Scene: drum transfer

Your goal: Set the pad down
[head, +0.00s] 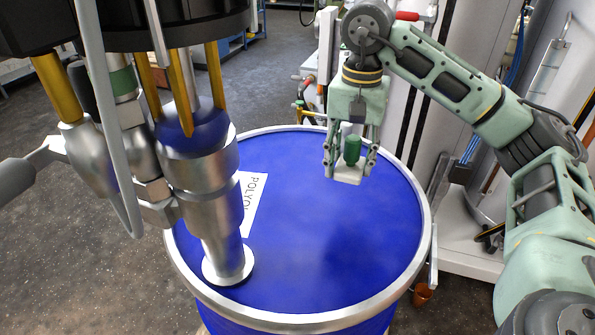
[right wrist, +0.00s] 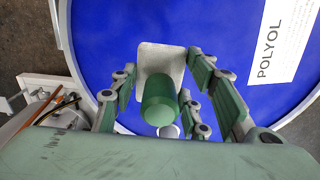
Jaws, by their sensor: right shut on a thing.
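The pad (head: 347,174) is a small pale plate with a green knob (head: 352,150) standing on it. My right gripper (head: 350,158) is shut on the pad by its knob, with its fingers on either side, over the far right part of the blue drum lid (head: 300,215). In the right wrist view the pad (right wrist: 152,62) and the green knob (right wrist: 160,100) sit between the fingers, with blue lid behind. The pad appears level; I cannot tell whether it touches the lid. My left gripper does not show.
A metal pump-like fitting (head: 205,190) with a round foot rises at the left of the lid. A white POLYOL label (head: 250,203) lies beside it. The drum's silver rim (head: 425,245) rings the lid. The middle and front right of the lid are clear.

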